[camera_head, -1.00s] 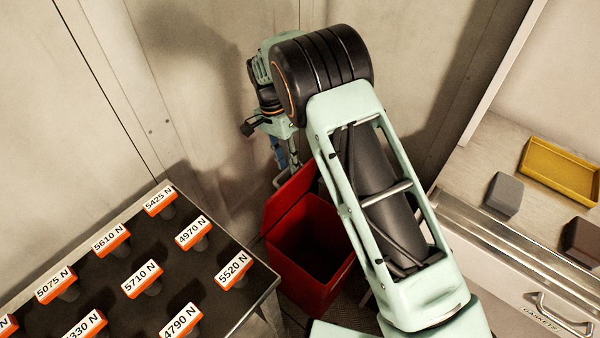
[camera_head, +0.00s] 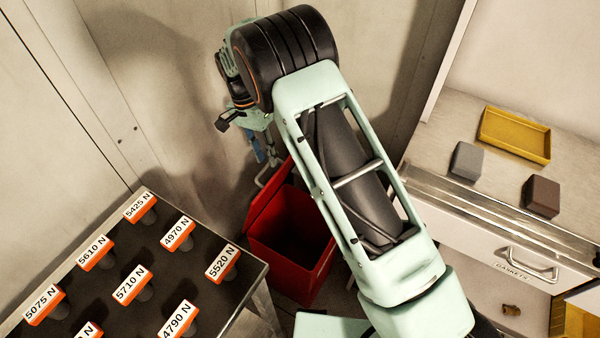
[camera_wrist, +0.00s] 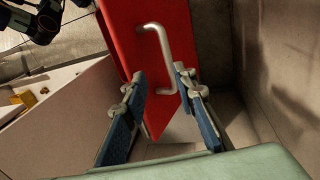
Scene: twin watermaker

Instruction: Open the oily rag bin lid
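The red oily rag bin (camera_head: 290,265) stands on the floor between the dark table and the drawer counter. Its lid (camera_head: 268,198) is raised, and the bin's dark inside shows. In the wrist view the red lid (camera_wrist: 165,60) fills the upper middle, with a silver bar handle (camera_wrist: 163,55) on it. My gripper (camera_wrist: 160,95) is open, its two blue-padded fingers apart with the lower part of the lid between them in the picture. The handle lies beyond the fingertips; no grip on it shows. In the head view my gripper (camera_head: 262,165) is behind the lid, partly hidden.
A dark table (camera_head: 175,255) with several orange-labelled knobs stands at the left. At the right, a counter (camera_head: 440,150) holds a yellow tray (camera_head: 515,135), a grey block (camera_head: 466,161) and a brown block (camera_head: 541,196). Walls stand close behind the bin.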

